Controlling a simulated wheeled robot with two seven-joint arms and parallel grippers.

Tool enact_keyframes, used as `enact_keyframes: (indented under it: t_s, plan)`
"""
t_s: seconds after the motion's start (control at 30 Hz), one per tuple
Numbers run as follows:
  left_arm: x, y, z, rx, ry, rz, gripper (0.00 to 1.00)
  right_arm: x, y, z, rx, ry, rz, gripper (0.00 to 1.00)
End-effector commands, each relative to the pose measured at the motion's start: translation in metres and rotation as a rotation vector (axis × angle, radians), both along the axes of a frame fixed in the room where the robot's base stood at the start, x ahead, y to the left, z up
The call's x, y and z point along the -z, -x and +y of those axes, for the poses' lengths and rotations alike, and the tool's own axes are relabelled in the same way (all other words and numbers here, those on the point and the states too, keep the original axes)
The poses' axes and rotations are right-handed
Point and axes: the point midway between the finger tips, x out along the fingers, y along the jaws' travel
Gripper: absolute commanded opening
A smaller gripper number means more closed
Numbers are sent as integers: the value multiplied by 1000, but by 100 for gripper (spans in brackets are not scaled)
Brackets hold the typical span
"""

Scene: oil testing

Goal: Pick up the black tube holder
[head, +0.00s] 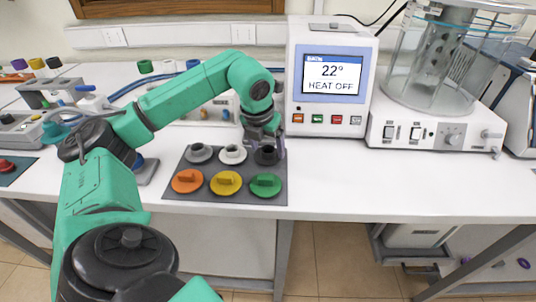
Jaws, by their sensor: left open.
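The black tube holder (265,157) sits at the back right of a dark grey mat (213,170) on the white bench. It is round, with a raised ring on a flat base. My left gripper (264,146) points down right at it, with its fingers at or around the raised part. The gripper is open, and I cannot tell whether the fingers touch the holder, which they partly hide. My right gripper is out of view.
On the mat, a grey holder (199,153) and a white holder (233,154) stand left of the black one. Orange (187,181), yellow (226,184) and green (266,185) pieces lie in front. A heater box (330,95) stands close behind on the right. Bench space right of the mat is clear.

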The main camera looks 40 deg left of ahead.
Motion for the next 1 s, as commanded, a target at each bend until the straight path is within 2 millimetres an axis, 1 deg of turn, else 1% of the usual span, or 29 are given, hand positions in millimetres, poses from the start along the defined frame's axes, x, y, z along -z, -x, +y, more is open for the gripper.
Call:
enact_keyframes:
  t_s: [0.1,0.17,0.2,0.27,0.3,0.33,0.6,0.67,0.77,0.87,0.97,1.0]
  plan:
    - [0,0,0,0,0,0,82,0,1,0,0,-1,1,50]
    - [0,0,0,0,0,0,59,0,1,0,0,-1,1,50]
    - [0,0,0,0,0,0,44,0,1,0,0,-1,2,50]
    - [0,0,0,0,0,0,21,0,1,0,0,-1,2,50]
    - [0,0,0,0,0,0,6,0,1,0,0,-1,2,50]
    - [0,0,0,0,0,0,0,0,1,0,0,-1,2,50]
    - [-2,0,0,0,0,0,0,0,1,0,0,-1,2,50]
    - [-5,0,0,0,0,0,0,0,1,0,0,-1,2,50]
    - [-17,-1,0,0,0,-3,0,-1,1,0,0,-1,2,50]
    - [-39,-1,-1,2,1,-5,0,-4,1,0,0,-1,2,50]
    - [-74,-1,-1,2,5,-8,0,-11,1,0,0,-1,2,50]
    - [-92,-1,-2,3,4,-9,0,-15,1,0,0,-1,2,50]
